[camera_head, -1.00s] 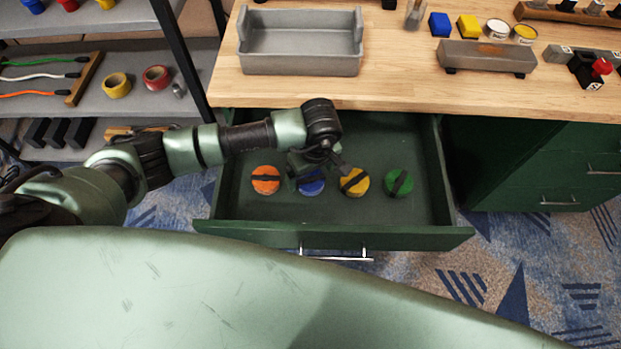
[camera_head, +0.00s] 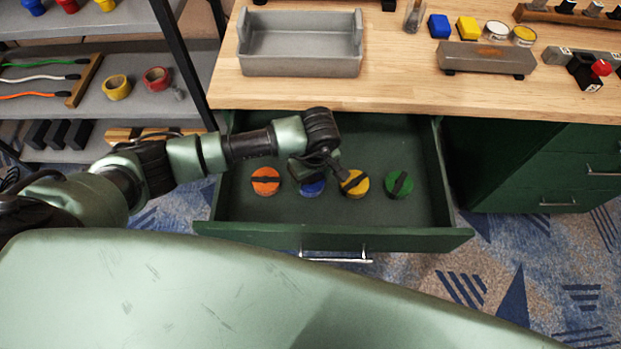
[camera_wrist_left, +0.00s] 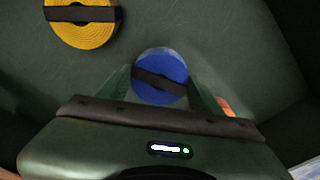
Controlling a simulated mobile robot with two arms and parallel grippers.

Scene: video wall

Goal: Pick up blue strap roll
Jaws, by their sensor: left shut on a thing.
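The blue strap roll (camera_head: 312,187) lies in the open green drawer (camera_head: 400,230), between the orange strap roll (camera_head: 265,181) and the yellow strap roll (camera_head: 354,183). A green strap roll (camera_head: 399,184) lies at the right. My left gripper (camera_head: 314,172) reaches down into the drawer at the blue roll and partly hides it. In the left wrist view, the left gripper (camera_wrist_left: 160,85) has its fingers on both sides of the blue roll (camera_wrist_left: 159,75), shut on it. A dark band crosses the roll. I cannot tell whether it is lifted off the drawer floor. My right gripper is not in view.
The yellow roll is close beside the left gripper. The drawer's walls and front with a metal handle (camera_head: 335,256) surround the rolls. Above is a wooden worktop (camera_head: 400,85) with a grey tray (camera_head: 300,65). A shelf (camera_head: 130,100) stands at left.

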